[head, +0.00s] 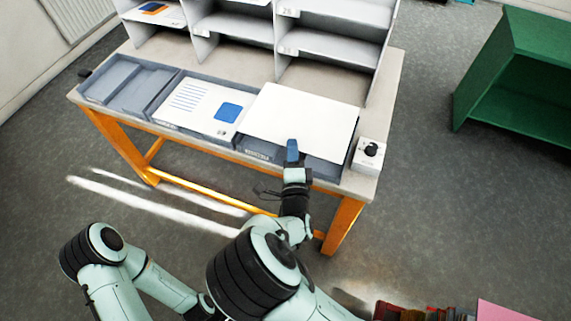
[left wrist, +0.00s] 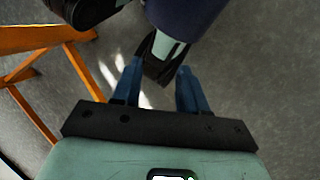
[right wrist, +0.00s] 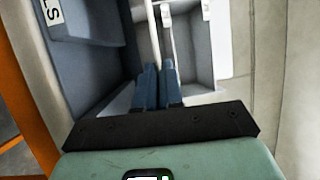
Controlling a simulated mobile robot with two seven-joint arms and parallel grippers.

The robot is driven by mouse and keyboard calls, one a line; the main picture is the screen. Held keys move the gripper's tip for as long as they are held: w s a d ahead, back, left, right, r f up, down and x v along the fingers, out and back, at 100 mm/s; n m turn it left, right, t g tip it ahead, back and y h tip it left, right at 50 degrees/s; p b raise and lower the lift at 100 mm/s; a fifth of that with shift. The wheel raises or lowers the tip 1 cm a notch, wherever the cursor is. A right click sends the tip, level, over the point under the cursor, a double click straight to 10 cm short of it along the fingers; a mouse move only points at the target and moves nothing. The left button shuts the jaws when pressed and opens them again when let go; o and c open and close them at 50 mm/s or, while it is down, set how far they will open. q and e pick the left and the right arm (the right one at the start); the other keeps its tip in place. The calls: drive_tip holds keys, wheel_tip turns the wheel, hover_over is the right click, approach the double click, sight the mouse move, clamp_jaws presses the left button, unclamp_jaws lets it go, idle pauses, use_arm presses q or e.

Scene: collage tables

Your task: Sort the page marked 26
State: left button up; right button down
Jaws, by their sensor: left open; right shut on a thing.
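My right gripper (head: 292,150) is shut on the near edge of a blank-looking white page (head: 300,120). The page is above the right tray, and no number shows on its visible face. In the right wrist view the page (right wrist: 154,40) is nearly edge-on between the blue fingers (right wrist: 158,85). A white shelf rack (head: 235,28) stands at the back of the table; one shelf label (head: 287,11) seems to read 26. My left gripper (left wrist: 160,88) is open and empty over the floor in the left wrist view.
The grey tray unit (head: 130,85) lies along the table's front. Its middle part holds a page with a blue square (head: 200,105). A white box with a black knob (head: 368,156) sits at the right corner. A green shelf unit (head: 520,80) stands right.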

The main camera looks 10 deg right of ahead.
use_arm(q)
drive_tip(key=shift+w+f+b, duration=0.3)
drive_tip(key=shift+f+b, duration=0.3)
drive_tip(key=shift+b, duration=0.05)
drive_tip(key=shift+w+f+b, duration=0.25)
drive_tip(key=shift+f+b, duration=0.3)
drive_tip(key=shift+b, duration=0.05)
use_arm(e)
drive_tip(key=f, duration=0.7)
drive_tip(key=shift+w+d+f, duration=0.1)
drive_tip(key=shift+w+f, duration=0.15)
drive_tip(key=shift+f, duration=0.05)
drive_tip(key=c, duration=1.2)
unclamp_jaws()
drive_tip(key=shift+s+f, duration=0.1)
use_arm(q)
drive_tip(key=r+p, duration=0.1)
drive_tip(key=s+r+p, duration=0.1)
drive_tip(key=p, duration=0.1)
drive_tip(key=r+p, duration=0.1)
drive_tip(key=shift+s+r+p, duration=0.35)
drive_tip(key=shift+r+p, duration=0.05)
use_arm(e)
drive_tip(key=r+v, duration=0.1)
drive_tip(key=v, duration=1.2)
drive_tip(key=shift+f, duration=0.35)
drive_tip(key=shift+s+d, duration=0.1)
drive_tip(key=shift+s, duration=0.05)
